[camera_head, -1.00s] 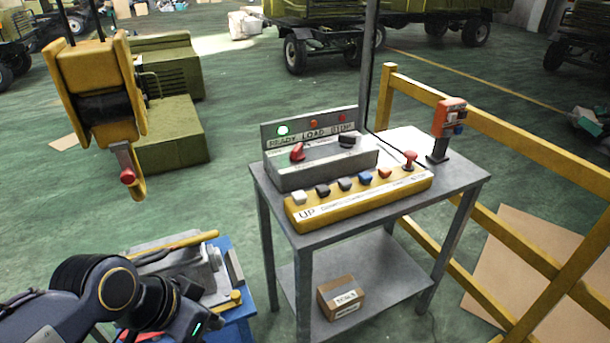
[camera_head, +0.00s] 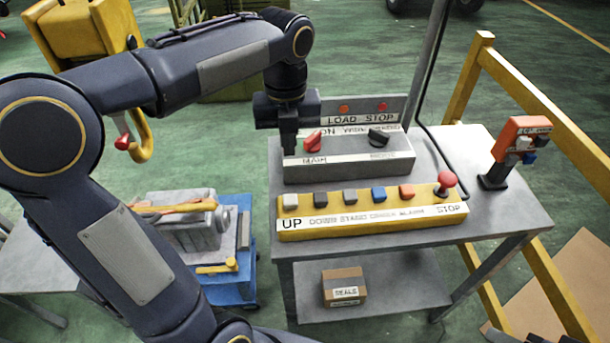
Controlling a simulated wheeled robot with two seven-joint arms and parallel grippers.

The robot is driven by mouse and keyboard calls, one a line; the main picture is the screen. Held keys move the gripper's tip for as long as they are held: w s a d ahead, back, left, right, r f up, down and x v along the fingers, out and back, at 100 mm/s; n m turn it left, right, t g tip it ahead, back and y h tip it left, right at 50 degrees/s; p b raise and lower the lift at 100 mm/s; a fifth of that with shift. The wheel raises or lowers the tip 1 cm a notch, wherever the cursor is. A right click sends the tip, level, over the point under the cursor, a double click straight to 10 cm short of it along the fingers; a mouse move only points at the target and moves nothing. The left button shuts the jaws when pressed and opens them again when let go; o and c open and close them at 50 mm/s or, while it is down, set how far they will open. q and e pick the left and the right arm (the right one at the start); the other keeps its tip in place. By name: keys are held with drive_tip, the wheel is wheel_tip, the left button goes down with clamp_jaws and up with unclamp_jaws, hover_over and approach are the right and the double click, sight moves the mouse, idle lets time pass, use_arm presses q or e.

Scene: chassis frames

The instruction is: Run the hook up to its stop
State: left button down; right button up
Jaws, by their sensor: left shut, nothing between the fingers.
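The yellow hook block (camera_head: 80,22) hangs at the upper left, partly behind my left arm. Its hook (camera_head: 142,140) with a red-tipped latch shows below the arm. A yellow button box (camera_head: 375,222) lies along the table's front. Its white button (camera_head: 290,203) sits at the left end above "UP"; a red mushroom button (camera_head: 446,182) sits at the "STOP" end. My left gripper (camera_head: 288,150) is shut and empty, pointing down at the left end of the grey switch box (camera_head: 350,165), left of its red knob (camera_head: 312,141). Contact is unclear. The right gripper is out of view.
The lamp panel behind shows LOAD and STOP; its left end is hidden by my gripper. An orange control unit (camera_head: 520,140) stands at the table's right. A yellow railing (camera_head: 540,105) runs on the right. A blue cart (camera_head: 233,285) with a grey casting stands left.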

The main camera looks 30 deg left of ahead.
sight(291, 199)
use_arm(q)
drive_tip(key=shift+s, duration=0.1)
wheel_tip(291, 199, down, 14)
drive_tip(key=shift+r+p, duration=0.1)
drive_tip(key=shift+p, duration=0.25)
idle(0.4)
